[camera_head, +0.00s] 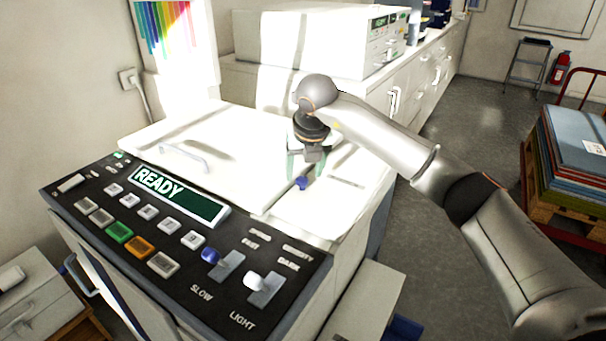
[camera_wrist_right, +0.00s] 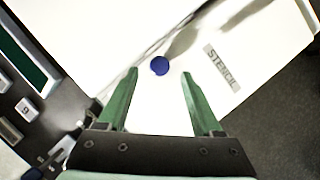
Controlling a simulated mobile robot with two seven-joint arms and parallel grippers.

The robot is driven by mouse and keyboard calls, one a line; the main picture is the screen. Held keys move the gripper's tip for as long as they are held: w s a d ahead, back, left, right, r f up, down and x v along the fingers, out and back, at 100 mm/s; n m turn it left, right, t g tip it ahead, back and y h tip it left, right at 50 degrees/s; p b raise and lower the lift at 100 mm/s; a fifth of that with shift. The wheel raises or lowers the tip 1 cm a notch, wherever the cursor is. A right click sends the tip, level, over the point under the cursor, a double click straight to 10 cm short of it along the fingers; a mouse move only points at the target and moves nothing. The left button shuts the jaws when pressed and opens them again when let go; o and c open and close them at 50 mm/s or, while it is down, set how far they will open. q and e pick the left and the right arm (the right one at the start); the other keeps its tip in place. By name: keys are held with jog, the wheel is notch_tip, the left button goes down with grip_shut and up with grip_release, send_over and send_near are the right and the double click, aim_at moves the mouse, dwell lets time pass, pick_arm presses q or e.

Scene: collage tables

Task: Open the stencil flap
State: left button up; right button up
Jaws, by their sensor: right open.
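The stencil flap (camera_head: 318,212) is a white panel on the right side of the machine's top and looks closed. It fills much of the right wrist view (camera_wrist_right: 268,48), where a "STENCIL" label (camera_wrist_right: 220,68) is readable. A round blue knob (camera_head: 302,185) sits on the flap; it also shows in the wrist view (camera_wrist_right: 160,66). My right gripper (camera_head: 304,172) points down over the knob. Its green fingers are open and apart, one on each side of the knob in the wrist view. Whether they touch the panel I cannot tell. My left gripper is not in view.
The control panel (camera_head: 125,235) with buttons, a "READY" display (camera_head: 178,193) and two sliders lies along the machine's front. A large white lid with a handle (camera_head: 185,155) is left of the flap. A pallet stack (camera_head: 575,150) stands at the right; floor is open between.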

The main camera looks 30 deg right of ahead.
jog(key=shift+x, duration=1.25)
jog(key=shift+a, duration=0.1)
grip_shut()
dwell(0.4)
